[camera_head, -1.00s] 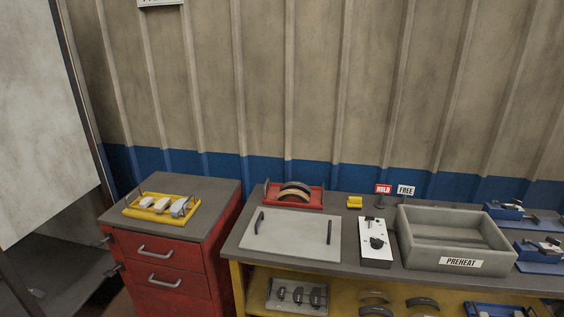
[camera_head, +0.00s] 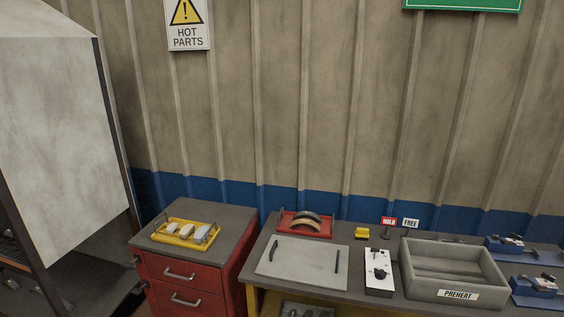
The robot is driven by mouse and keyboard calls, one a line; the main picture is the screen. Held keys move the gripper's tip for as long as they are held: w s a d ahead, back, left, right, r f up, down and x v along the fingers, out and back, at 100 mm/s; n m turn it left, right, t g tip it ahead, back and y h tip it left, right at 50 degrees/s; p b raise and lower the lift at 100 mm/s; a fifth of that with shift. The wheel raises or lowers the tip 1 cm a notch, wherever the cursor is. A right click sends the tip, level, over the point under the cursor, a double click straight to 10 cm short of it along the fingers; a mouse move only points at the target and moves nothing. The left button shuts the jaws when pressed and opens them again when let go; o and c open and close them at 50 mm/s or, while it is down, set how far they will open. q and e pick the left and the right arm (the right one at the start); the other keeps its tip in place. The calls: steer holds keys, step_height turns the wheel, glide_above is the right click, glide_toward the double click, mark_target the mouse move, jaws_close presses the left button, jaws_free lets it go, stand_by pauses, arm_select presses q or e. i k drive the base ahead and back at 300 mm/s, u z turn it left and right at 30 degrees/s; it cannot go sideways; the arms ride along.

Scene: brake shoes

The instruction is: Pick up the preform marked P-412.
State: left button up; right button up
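I cannot make out the mark P-412 on anything here. A yellow tray (camera_head: 158,237) on the red drawer cabinet holds a few pale grey blocks (camera_head: 186,231); any marks on them are too small to read. A red tray (camera_head: 287,225) at the back of the bench holds dark and tan curved pieces (camera_head: 308,219), also without readable marks. Neither of my grippers shows in the head view.
The red cabinet (camera_head: 180,275) stands left of the bench. On the bench are a grey plate with handles (camera_head: 300,262), a white control box (camera_head: 378,284), a grey PREHEAT bin (camera_head: 420,282) and blue fixtures (camera_head: 533,287). A large pale cabinet (camera_head: 60,140) stands at far left.

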mark_target(186, 231)
steer(key=u, duration=0.45)
steer(key=i, duration=0.45)
steer(key=u, duration=1.25)
steer(key=i, duration=1.35)
steer(key=z, duration=0.2)
